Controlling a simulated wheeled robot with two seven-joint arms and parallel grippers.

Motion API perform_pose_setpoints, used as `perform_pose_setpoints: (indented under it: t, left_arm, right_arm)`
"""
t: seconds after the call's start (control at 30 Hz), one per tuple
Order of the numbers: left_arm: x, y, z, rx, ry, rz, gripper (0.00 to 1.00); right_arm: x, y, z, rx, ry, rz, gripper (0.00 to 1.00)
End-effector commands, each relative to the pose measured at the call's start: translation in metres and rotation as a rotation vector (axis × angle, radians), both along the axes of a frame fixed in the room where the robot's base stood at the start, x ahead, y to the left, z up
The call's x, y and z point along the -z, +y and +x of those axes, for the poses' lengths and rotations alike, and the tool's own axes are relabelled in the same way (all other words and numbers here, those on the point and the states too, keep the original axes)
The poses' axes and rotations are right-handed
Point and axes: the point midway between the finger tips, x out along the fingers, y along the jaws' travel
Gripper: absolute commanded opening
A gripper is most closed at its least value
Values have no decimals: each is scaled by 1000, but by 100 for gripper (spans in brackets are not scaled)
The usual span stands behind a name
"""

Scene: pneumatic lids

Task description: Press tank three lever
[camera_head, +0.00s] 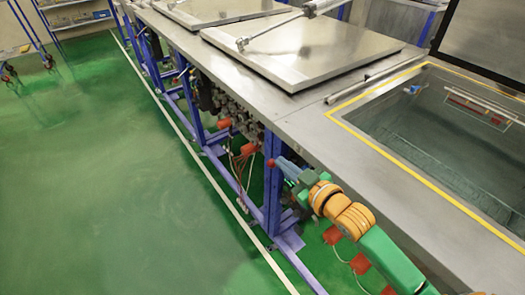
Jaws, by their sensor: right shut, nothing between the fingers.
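My right gripper (283,165) is at the front side of the metal bench, by a blue leg. It is shut and empty, and its tip is close to a small red knob (270,162); I cannot tell whether they touch. Another red knob (224,123) shows further back along the bench side. No label shows which one is the tank three lever. The near tank (440,130) at the right is open, with a yellow line around its opening. A flat metal lid (310,50) covers the tank behind it. My left gripper is out of view.
Another flat lid (215,10) lies further back. Blue legs and rails (271,190) stand under the bench, with hoses and red parts (331,235) near my right arm. A dark raised panel (490,40) stands at the far right. Green floor (110,190) is clear at left.

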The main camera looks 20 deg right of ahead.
Motion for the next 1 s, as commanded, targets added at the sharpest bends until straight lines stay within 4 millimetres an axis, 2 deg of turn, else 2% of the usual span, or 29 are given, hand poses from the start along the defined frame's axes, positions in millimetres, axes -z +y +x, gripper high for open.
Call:
perform_pose_setpoints:
  t: [0.27,0.73,0.8,1.0]
  left_arm:
    - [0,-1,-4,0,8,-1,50]
    - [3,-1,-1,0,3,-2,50]
    - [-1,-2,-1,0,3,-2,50]
    - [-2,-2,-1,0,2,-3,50]
  right_arm:
    - [2,1,7,3,0,3,0]
    - [24,28,98,1,-1,2,0]
    - [36,20,88,2,7,-1,0]
    - [54,11,78,1,4,-1,0]
